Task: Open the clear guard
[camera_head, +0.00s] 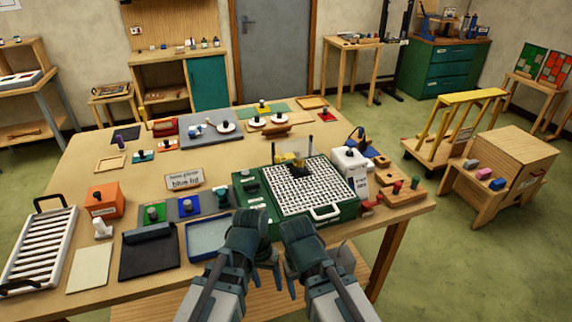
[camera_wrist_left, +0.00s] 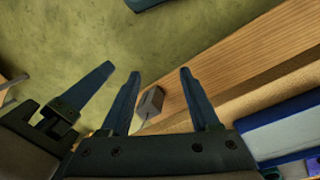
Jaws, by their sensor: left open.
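The clear guard (camera_head: 308,148) is a small see-through panel at the back of the green machine (camera_head: 256,190). It looks upright, in front of or around a yellowish part, but its exact outline is hard to make out. The machine has a white grid top (camera_head: 310,188) and a white handle (camera_head: 326,213) at its front. My left gripper (camera_head: 268,284) is open and empty, low in front of the table's front edge, well short of the guard. It also shows in the left wrist view (camera_wrist_left: 160,72). My right gripper (camera_head: 297,287) is close beside it; its jaw opening is unclear.
A white box (camera_head: 352,158) with a label stands right of the machine. A small grey box (camera_wrist_left: 151,102) with a cord is on a wooden surface below. Many small items crowd the table.

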